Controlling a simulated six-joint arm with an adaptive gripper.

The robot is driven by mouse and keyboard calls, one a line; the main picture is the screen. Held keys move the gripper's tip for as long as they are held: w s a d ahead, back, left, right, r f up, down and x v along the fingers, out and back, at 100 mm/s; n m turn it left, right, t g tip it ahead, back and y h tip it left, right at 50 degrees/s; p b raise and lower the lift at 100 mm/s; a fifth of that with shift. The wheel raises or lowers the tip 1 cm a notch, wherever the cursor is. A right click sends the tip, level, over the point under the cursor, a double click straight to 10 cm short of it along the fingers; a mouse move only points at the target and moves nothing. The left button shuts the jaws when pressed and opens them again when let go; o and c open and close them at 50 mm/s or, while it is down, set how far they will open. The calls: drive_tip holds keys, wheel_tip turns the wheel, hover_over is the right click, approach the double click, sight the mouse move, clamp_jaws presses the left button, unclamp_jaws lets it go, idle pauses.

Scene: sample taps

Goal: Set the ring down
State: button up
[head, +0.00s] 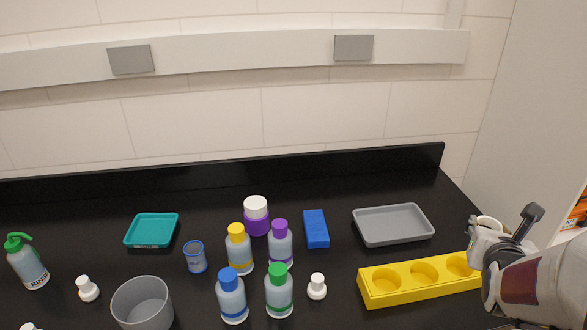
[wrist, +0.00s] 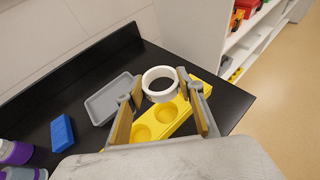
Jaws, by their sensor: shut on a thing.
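A white ring (wrist: 160,72) is held between the two fingers of my gripper (wrist: 160,90) in the wrist view. In the head view my gripper (head: 487,238) is at the right, above the right end of the yellow rack, and part of the white ring (head: 489,222) shows beside it. The ring is above the yellow rack (wrist: 176,124) in the wrist view, with its opening facing the camera. The exact gap below the ring cannot be told. My gripper and arm hide the rack's right end in the head view.
A grey tray (head: 392,226) lies behind the yellow rack (head: 400,295). A blue block (head: 316,229), several capped bottles, a teal tray (head: 152,229) and a grey bin (head: 142,300) stand to the left. The black bench (wrist: 232,101) has bare room right of the rack, up to its edge.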

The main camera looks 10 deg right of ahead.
drive_tip(key=w+a+f+n+t+y, duration=0.1)
drive_tip(key=w+a+f+n+y, duration=0.15)
drive_tip(key=w, duration=0.75)
drive_tip(key=w+a+f+n+t+y, duration=0.1)
drive_tip(key=w+a+n+y, duration=0.2)
drive_tip(key=w, duration=0.8)
drive_tip(key=w+a+f+n+t+y, duration=0.15)
drive_tip(key=w+a, duration=0.25)
drive_tip(key=w, duration=0.6)
drive_tip(key=w+a+f+n+g+y, duration=0.2)
drive_tip(key=w+a+n+y, duration=0.25)
drive_tip(key=w+a, duration=0.55)
drive_tip(key=a+f+n+g+y, duration=0.1)
drive_tip(key=a+n+g+y, duration=0.3)
drive_tip(key=a, duration=0.9)
drive_tip(key=shift+w+f+n+y, duration=0.25)
drive_tip(key=shift+w+n+y, duration=0.2)
drive_tip(key=shift+n+y, duration=0.9)
drive_tip(key=shift+f, duration=0.15)
drive_tip(key=shift+f, duration=2.4)
